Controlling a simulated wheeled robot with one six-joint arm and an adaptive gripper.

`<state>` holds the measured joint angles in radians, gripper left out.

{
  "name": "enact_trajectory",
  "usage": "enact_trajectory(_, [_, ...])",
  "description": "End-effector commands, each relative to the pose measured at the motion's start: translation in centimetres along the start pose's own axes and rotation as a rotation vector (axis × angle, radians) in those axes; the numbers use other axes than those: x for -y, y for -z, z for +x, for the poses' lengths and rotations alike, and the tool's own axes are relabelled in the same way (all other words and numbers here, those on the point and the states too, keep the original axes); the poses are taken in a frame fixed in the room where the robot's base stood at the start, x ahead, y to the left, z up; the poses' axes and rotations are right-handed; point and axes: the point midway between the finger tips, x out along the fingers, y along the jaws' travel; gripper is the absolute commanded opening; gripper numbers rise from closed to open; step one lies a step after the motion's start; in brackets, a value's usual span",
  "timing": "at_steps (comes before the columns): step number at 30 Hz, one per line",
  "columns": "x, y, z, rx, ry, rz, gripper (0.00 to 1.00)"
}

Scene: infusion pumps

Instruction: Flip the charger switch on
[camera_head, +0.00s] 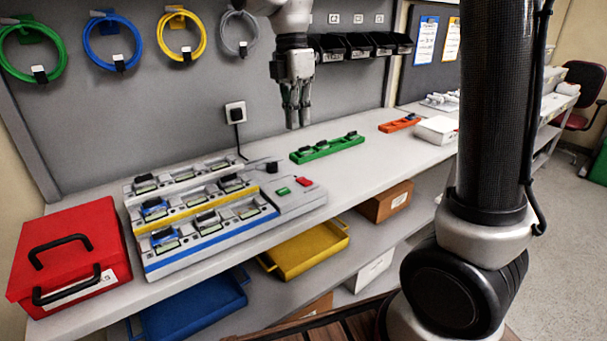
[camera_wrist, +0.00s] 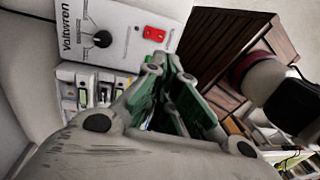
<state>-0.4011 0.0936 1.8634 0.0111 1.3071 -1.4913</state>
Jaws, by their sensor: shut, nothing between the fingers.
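The charger (camera_head: 205,240) is a long grey unit on the bench with rows of slots, edged in blue and yellow. Its control panel (camera_head: 298,203) at the right end carries a black knob (camera_head: 271,167), a green piece (camera_head: 283,191) and a red switch-like piece (camera_head: 304,182). In the wrist view the panel (camera_wrist: 125,14) reads "Voltwren", with the knob (camera_wrist: 103,39) and red piece (camera_wrist: 154,34) visible. Whether the switch is on cannot be told. My gripper (camera_head: 293,125) points down above the bench, behind the panel and apart from it. Its fingers (camera_wrist: 165,75) are shut and empty.
A green rack (camera_head: 327,148) and an orange rack (camera_head: 399,123) stand on the bench to the right. A red box (camera_head: 72,252) is left of the charger. A wall socket (camera_head: 235,112) with a cord is behind. Bare bench lies right of the panel.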

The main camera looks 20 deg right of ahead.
Motion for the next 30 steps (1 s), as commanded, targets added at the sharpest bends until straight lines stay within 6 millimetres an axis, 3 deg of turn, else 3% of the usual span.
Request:
enact_trajectory(7, [0.0, 0.0, 0.2, 0.000, 0.001, 0.002, 0.00])
enact_trajectory(11, [0.0, 0.0, 1.4, 0.000, 0.002, 0.003, 0.00])
enact_trajectory(24, [0.1, 0.0, 10.4, 0.000, 0.004, 0.004, 0.00])
enact_trajectory(30, [0.0, 0.0, 13.1, 0.000, 0.001, 0.004, 0.00])
